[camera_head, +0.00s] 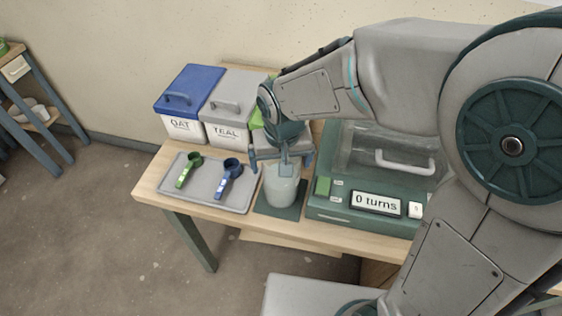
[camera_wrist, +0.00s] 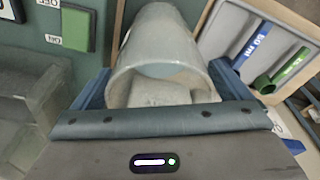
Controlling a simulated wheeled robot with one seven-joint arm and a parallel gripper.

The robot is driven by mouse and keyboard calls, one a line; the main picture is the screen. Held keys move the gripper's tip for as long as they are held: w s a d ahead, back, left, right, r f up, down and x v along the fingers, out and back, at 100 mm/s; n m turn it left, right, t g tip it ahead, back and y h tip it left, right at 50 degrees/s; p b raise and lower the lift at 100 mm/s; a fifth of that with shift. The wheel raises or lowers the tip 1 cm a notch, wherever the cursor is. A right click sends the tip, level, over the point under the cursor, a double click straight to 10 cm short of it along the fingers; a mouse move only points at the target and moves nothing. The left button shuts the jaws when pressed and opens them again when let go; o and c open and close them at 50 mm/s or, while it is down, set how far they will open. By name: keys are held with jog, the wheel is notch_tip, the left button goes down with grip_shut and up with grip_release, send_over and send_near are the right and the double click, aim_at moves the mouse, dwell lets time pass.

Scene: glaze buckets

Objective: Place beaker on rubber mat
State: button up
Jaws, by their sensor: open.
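The beaker (camera_head: 281,187) is pale and translucent and stands upright on the dark green rubber mat (camera_head: 291,213) in the head view. Its open mouth and pale side fill the middle of the wrist view (camera_wrist: 160,45). My gripper (camera_head: 281,164) is over the top of the beaker and open. In the wrist view one blue finger shows on each side of the beaker (camera_wrist: 162,80). Whether either finger touches the beaker's wall cannot be told. My gripper hides part of the beaker's rim in the head view.
A grey tray (camera_head: 207,199) with a green scoop (camera_head: 188,171) and a blue scoop (camera_head: 228,178) lies to the left. Lidded OAT (camera_head: 183,126) and TEAL (camera_head: 226,131) buckets stand behind it. A green machine (camera_head: 333,207) reading "0 turns" stands close on the right.

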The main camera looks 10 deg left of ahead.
notch_tip(320, 180, up, 11)
jog(key=s, duration=0.2)
jog(key=s+d+f+m, duration=0.1)
jog(key=s+d+m, duration=0.1)
jog(key=d, duration=0.9)
jog(key=s+d+f+m+t, duration=0.1)
jog(key=s+d+f, duration=0.1)
jog(key=d, duration=0.9)
jog(key=shift+s+d+f+m+p, duration=0.3)
jog(key=shift+s+m+p, duration=0.1)
jog(key=shift+s, duration=0.4)
jog(key=shift+r, duration=0.1)
